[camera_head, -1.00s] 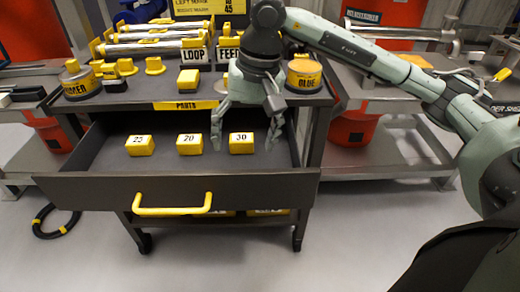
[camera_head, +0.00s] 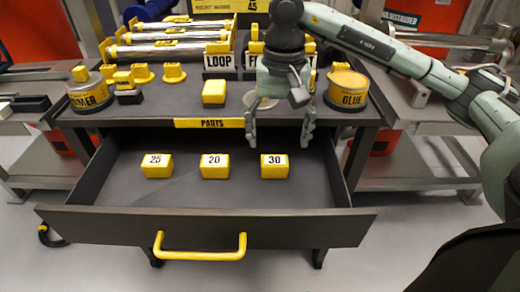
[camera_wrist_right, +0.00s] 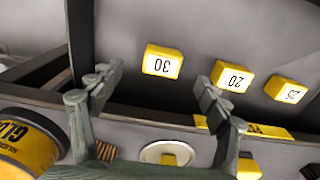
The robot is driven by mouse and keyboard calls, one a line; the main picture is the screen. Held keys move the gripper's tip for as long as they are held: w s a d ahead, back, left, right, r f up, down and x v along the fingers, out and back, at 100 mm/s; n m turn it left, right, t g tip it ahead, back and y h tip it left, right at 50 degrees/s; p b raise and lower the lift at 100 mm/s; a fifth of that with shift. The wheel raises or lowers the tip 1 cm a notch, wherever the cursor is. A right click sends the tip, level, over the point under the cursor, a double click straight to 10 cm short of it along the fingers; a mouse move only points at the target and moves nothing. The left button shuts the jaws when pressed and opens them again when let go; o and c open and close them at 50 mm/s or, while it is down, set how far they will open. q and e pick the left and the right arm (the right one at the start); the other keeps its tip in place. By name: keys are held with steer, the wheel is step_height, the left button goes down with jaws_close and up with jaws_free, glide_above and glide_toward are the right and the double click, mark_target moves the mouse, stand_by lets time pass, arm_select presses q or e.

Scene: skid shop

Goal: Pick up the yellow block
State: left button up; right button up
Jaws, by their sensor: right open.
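Yellow blocks labelled 25 (camera_head: 157,166), 20 (camera_head: 214,166) and 30 (camera_head: 274,166) sit in a row in the open drawer (camera_head: 110,188). A plain yellow block (camera_head: 214,93) lies on the cart top. My right gripper (camera_head: 280,136) is open and empty, with its fingers pointing down behind the 30 block in the head view. In the right wrist view the open fingers (camera_wrist_right: 158,84) lie either side of the 30 block (camera_wrist_right: 162,61) in the picture, apart from it. The 20 block (camera_wrist_right: 231,77) is beyond one fingertip. My left gripper is out of view.
A glue tin (camera_head: 347,91) stands close to my right gripper on the cart top (camera_head: 180,101). Several yellow parts and label holders stand behind and left. The drawer's front wall (camera_head: 200,224) carries a yellow handle (camera_head: 200,251). The drawer floor around the blocks is clear.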

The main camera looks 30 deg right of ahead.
mark_target(275, 160)
steer(key=shift+w+f, duration=0.15)
steer(key=shift+w, duration=0.3)
steer(key=shift+f, duration=0.25)
step_height(275, 160, down, 7)
steer(key=shift+c, duration=0.3)
steer(key=c, duration=1.3)
steer(key=shift+o, duration=0.2)
steer(key=shift+r, duration=0.2)
